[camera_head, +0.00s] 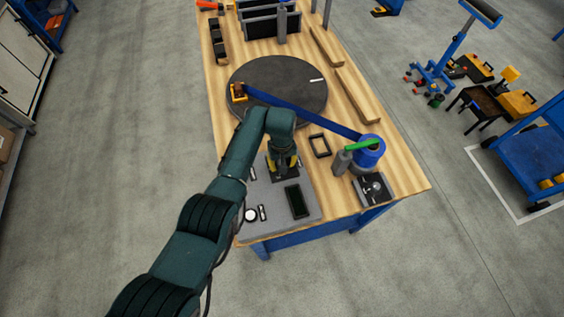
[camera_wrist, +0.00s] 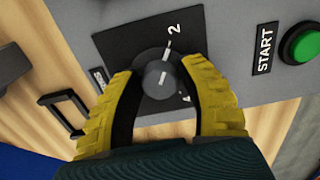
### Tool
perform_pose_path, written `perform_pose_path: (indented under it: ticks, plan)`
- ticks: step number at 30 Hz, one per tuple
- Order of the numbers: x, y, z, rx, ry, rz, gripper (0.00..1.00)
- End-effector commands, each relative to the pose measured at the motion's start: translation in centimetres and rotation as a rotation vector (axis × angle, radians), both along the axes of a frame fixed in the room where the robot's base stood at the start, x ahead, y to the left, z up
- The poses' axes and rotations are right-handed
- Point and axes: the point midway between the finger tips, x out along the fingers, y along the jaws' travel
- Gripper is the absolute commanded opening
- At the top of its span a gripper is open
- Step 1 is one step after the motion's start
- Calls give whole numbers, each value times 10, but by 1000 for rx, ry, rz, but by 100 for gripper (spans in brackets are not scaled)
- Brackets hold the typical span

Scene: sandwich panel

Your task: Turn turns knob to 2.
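The turns knob (camera_wrist: 154,82) is a round black dial on a dark plate (camera_wrist: 115,40) of the grey panel (camera_wrist: 222,22). Its white pointer line lies roughly in line with the white tick below the "2" mark (camera_wrist: 174,29). A "TURNS" label at its left is partly covered by a finger, and another mark at lower right is partly hidden. My gripper (camera_wrist: 157,72) has its two yellow fingers on either side of the knob; whether both press on it is unclear. In the head view my gripper (camera_head: 284,163) is over the panel (camera_head: 270,207), and the knob is hidden.
A green START button (camera_wrist: 303,44) is right of the knob. The panel also bears a dark screen (camera_head: 296,201). A blue roll (camera_head: 369,150) with a green piece stands to the right, its blue band running to the round turntable (camera_head: 285,82). A small black frame (camera_head: 320,146) lies between.

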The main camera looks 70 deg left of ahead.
Motion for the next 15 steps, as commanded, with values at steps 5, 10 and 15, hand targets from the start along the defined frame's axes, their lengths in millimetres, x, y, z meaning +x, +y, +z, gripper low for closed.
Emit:
perform_pose_path:
  ticks: [5,10,15]
  plan:
    - [0,0,1,1,-1,-1,62]
    - [1,1,2,1,-2,-1,62]
    - [1,2,13,4,-3,-1,62]
